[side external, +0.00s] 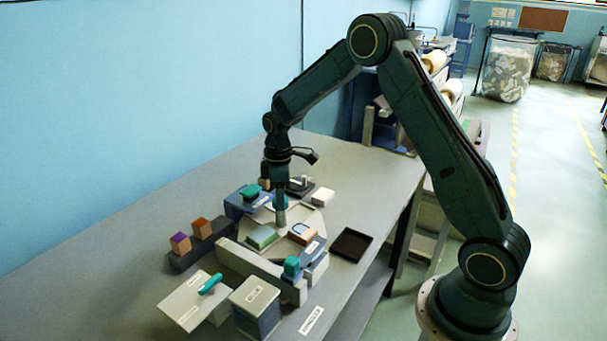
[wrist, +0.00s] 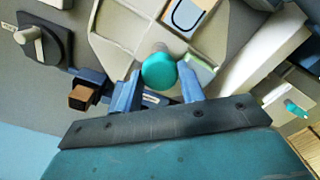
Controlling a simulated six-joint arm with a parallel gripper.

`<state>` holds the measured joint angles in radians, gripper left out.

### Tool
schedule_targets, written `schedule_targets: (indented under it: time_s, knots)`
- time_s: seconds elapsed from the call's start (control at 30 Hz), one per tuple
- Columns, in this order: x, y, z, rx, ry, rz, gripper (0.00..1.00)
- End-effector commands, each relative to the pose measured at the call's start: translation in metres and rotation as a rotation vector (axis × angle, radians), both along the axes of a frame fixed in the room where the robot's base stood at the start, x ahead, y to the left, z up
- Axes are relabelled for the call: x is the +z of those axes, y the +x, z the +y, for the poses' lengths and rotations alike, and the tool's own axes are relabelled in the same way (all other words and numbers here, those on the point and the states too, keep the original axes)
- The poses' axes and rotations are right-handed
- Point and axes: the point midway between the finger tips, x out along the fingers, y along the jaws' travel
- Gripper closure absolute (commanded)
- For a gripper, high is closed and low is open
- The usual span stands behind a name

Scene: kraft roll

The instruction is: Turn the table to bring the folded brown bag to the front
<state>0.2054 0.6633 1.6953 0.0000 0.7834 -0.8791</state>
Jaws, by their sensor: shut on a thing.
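A pale turntable (side external: 285,213) sits on the grey bench, and part of it shows in the wrist view (wrist: 112,24). A brown flat item with a dark curved loop on top (side external: 302,234), seemingly the folded bag, lies on its near right part; it also shows at the top of the wrist view (wrist: 187,14). A pale green block (side external: 262,237) lies on the near left part. My gripper (wrist: 158,88) points down over the turntable and is shut on a teal round knob (wrist: 159,72) atop a pale post. In the side view the arm partly hides the knob.
A low grey wall (side external: 258,268) runs along the near side, with a teal knob (side external: 291,267) at its right end. A black tray (side external: 351,245) lies right, a white block (side external: 322,196) behind. A dark rack (side external: 190,256) with two small blocks stands left. The far-left bench is clear.

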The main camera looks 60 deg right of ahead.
Motion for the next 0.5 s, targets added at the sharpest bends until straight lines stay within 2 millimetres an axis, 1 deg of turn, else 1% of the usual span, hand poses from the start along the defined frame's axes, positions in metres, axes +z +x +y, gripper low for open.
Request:
schedule_targets:
  time_s: [0.2,0.5]
  knots:
    - [0.0016,0.0009,0.0000,0.075,0.000,-0.004,1.00]
    - [0.0016,0.0009,0.0000,0.119,0.000,-0.004,1.00]
